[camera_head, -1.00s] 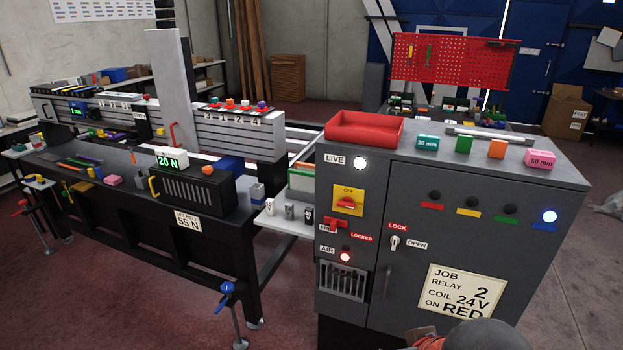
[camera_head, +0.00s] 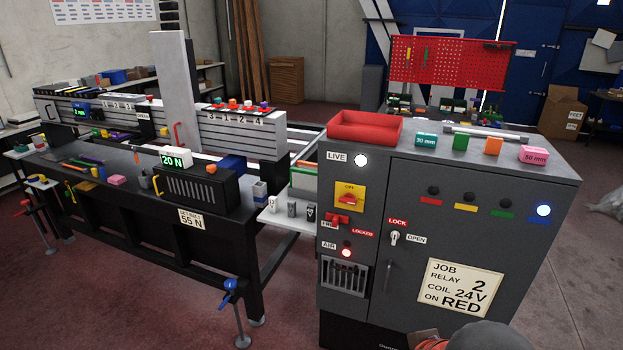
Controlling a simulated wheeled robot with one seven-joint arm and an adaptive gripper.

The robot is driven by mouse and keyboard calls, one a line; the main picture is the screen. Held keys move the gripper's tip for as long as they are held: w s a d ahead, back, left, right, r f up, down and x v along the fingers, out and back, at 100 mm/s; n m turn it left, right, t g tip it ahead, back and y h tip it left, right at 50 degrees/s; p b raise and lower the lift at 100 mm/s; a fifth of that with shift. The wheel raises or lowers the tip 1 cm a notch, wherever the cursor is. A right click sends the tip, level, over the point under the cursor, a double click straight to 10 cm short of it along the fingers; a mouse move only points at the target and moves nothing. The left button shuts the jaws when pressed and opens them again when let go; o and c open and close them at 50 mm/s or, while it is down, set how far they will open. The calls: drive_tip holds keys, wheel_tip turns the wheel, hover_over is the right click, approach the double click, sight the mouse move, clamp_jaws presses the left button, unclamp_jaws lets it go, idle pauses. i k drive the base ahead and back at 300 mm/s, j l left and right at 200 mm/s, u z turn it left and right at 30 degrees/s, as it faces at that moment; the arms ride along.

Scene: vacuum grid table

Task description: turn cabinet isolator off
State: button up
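The cabinet isolator (camera_head: 350,197) is on the upper left of the grey cabinet's front (camera_head: 400,262). It is a yellow plate with a red rotary handle at its middle and the word OFF above the handle. The handle appears to lie roughly sideways, but its exact setting is too small to tell. The LIVE lamp (camera_head: 361,160) above it glows white. My gripper is not in view, and nothing touches the isolator.
Below the isolator are a red switch (camera_head: 337,219), a glowing red AIR lamp (camera_head: 346,253) and a LOCK/OPEN key switch (camera_head: 394,237). A red tray (camera_head: 365,128) and coloured blocks sit on the cabinet top. The long workbench (camera_head: 130,210) stands left. Floor shows at the right.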

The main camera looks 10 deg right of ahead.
sight(348, 199)
drive_tip(key=i+j+z, duration=0.1)
drive_tip(key=j+z, duration=0.15)
drive_tip(key=z, duration=0.2)
drive_tip(key=j+z, duration=0.3)
drive_tip(key=z, duration=0.15)
drive_tip(key=i+j, duration=0.05)
